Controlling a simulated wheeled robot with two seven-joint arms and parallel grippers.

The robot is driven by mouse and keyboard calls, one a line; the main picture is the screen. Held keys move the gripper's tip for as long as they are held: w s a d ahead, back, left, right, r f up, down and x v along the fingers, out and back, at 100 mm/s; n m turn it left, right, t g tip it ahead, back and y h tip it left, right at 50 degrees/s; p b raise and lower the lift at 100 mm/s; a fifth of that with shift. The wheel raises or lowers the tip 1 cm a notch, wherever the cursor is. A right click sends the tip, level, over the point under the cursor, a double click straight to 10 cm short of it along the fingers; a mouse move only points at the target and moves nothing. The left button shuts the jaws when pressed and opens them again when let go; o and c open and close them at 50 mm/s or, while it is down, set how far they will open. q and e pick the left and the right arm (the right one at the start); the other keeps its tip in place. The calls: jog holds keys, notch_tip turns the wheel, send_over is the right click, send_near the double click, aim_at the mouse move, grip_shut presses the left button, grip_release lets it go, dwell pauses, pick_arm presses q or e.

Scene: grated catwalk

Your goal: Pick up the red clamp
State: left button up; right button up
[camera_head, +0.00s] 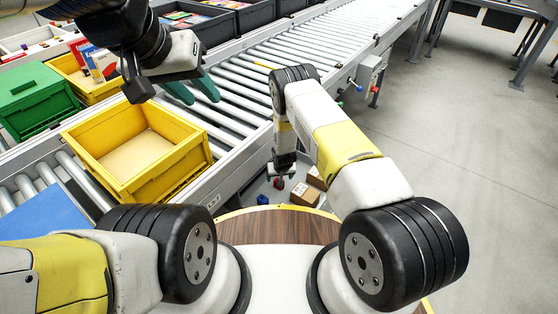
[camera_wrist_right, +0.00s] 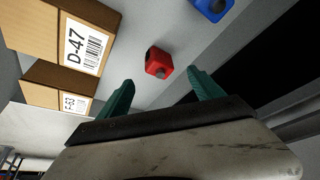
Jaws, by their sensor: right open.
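The red clamp (camera_head: 279,183) is a small red block low beside the conveyor, just below my right gripper (camera_head: 283,176) in the head view. In the right wrist view, the red clamp (camera_wrist_right: 158,62) shows a grey round part on one face and lies on a pale grey surface. My right gripper (camera_wrist_right: 161,77) is open and empty. The clamp appears in line with the gap between its teal fingertips, beyond them and apart. My left gripper (camera_head: 202,97) is over the conveyor rollers, its teal fingers apart and nothing visible between them.
Cardboard boxes (camera_head: 305,194) lie right of the clamp; one in the wrist view (camera_wrist_right: 82,47) is labelled D-47. A blue block (camera_wrist_right: 212,7) lies near the clamp, also in the head view (camera_head: 263,199). A yellow crate (camera_head: 190,160) stands on the conveyor. Open floor lies right.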

jog(key=x, duration=0.3)
jog(key=shift+w, duration=0.15)
jog(key=c, duration=1.4)
jog(key=shift+c, duration=0.4)
jog(key=shift+r, duration=0.1)
